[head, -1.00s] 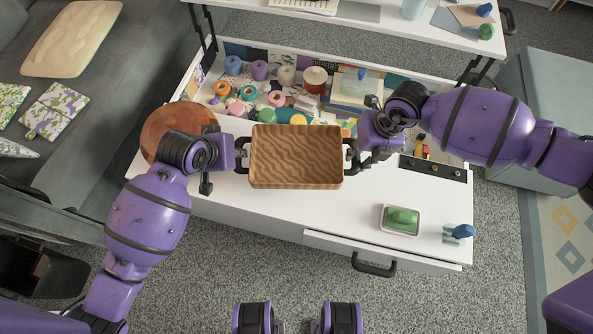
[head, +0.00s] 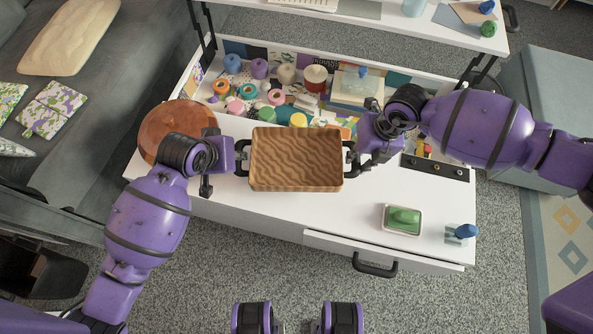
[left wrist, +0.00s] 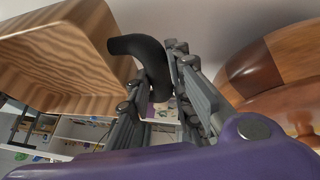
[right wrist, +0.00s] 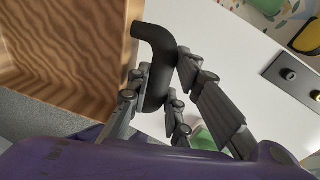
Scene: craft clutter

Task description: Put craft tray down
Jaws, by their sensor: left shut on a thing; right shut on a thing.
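The craft tray (head: 296,160) is a wooden box with a wavy grain and a black handle at each end. In the head view it is over the white table top, level between my two grippers. My left gripper (head: 238,158) is shut on its left handle, which also shows in the left wrist view (left wrist: 150,58). My right gripper (head: 354,158) is shut on its right handle, seen curved in the right wrist view (right wrist: 158,60). I cannot tell from the head view whether the tray's underside touches the table top.
The white table (head: 300,216) has an open compartment of yarn, tape rolls and paint behind the tray. A round brown wooden piece (head: 165,125) is at left. A green-topped dish (head: 403,219) and a blue-topped item (head: 462,232) stand at front right. The front middle is clear.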

